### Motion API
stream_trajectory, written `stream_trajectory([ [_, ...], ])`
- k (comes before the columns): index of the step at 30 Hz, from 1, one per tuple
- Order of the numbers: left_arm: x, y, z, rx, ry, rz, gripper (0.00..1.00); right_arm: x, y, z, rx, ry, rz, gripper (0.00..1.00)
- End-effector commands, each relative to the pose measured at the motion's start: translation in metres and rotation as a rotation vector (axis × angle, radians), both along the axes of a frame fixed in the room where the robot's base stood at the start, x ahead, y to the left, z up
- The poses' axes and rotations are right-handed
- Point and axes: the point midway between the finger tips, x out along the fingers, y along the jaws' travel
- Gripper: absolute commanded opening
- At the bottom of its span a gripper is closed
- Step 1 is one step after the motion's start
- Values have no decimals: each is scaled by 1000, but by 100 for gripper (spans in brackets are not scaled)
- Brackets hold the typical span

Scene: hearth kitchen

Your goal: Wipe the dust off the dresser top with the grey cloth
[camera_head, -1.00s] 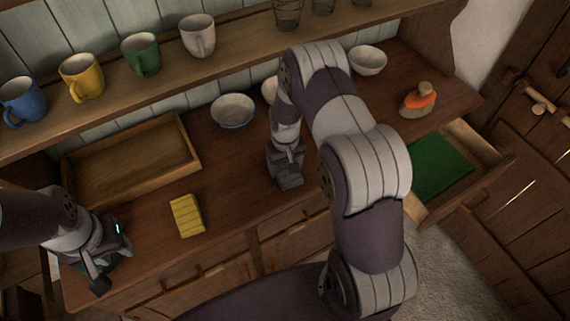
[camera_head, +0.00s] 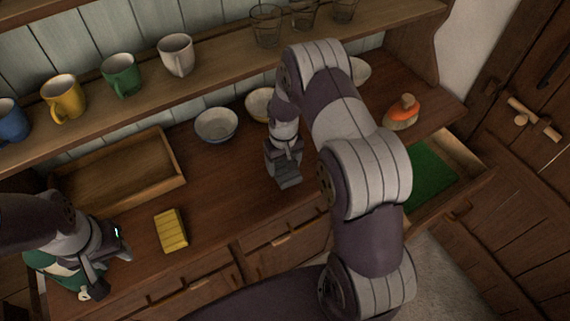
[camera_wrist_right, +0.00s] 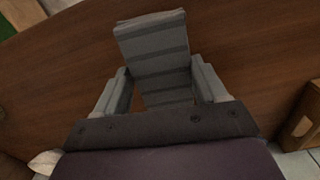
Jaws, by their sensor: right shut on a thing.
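The dresser top (camera_head: 225,190) is a brown wooden surface; I cannot make out dust on it. My right gripper (camera_head: 285,178) is low over the middle of the top, near its front edge. It is shut on the grey cloth, a folded striped pad between the fingers in the right wrist view (camera_wrist_right: 155,50). In the head view the cloth (camera_head: 289,183) shows only as a small grey patch under the fingers; whether it touches the wood is unclear. My left gripper (camera_head: 112,268) is over the front left corner, its fingers apart and nothing seen between them.
A yellow sponge (camera_head: 171,232) lies left of the cloth, an empty wooden tray (camera_head: 178,165) behind it. Bowls (camera_head: 216,125) stand at the back, an orange-topped brush (camera_head: 402,113) at right. A drawer (camera_head: 462,186) with green lining stands open. Mugs (camera_head: 122,75) line the shelf above.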

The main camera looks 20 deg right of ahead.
Motion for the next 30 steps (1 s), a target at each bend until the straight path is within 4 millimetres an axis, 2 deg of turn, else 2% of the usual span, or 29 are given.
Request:
stream_trajectory([
  [1, 0, 0, 7, 0, 0, 0, 38, 0, 0, 8, 0, 0, 0, 43],
  [12, 0, 0, 29, 0, 0, 0, 38, 3, 2, 39, 0, 0, 1, 43],
  [30, 0, 0, 25, 0, 0, 0, 38, 3, 5, 37, 0, 0, 3, 43],
])
